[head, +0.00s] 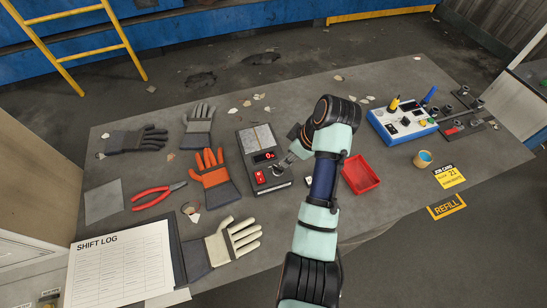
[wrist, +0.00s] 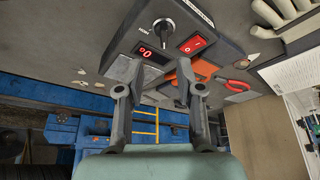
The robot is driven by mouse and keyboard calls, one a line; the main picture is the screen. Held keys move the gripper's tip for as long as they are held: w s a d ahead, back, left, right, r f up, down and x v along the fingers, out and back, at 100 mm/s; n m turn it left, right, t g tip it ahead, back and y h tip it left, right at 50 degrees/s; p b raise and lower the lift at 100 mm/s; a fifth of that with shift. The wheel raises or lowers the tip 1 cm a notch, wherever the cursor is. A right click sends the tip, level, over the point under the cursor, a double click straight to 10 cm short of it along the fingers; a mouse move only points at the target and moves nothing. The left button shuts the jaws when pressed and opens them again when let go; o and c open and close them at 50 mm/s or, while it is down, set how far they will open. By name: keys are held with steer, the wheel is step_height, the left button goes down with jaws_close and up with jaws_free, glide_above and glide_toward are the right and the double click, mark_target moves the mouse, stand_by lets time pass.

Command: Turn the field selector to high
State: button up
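A black box (head: 265,170) with a red digital display, a red rocker switch and a dial stands mid-table. The display (wrist: 153,54) shows a red 0. The lit red switch (wrist: 194,43) sits beside the knob. My gripper (head: 288,158) is over the right side of the box, close to the dial. In the wrist view, its two fingers (wrist: 153,88) are apart with nothing between them, and the knob lies beyond the fingertips.
An orange glove (head: 214,175) lies just left of the box. A red tray (head: 361,174) is to its right. A blue and white unit (head: 401,122), with a yellow and a blue handle, stands further right. A pale glove (head: 232,241) and the shift log (head: 120,270) lie in front.

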mark_target(279, 167)
steer(key=x, duration=0.2)
steer(key=b+x, duration=0.1)
steer(key=x, duration=0.2)
steer(key=s+x, duration=0.1)
steer(key=x, duration=0.1)
steer(key=shift+w+f, duration=0.15)
steer(key=shift+f, duration=0.35)
jaws_close()
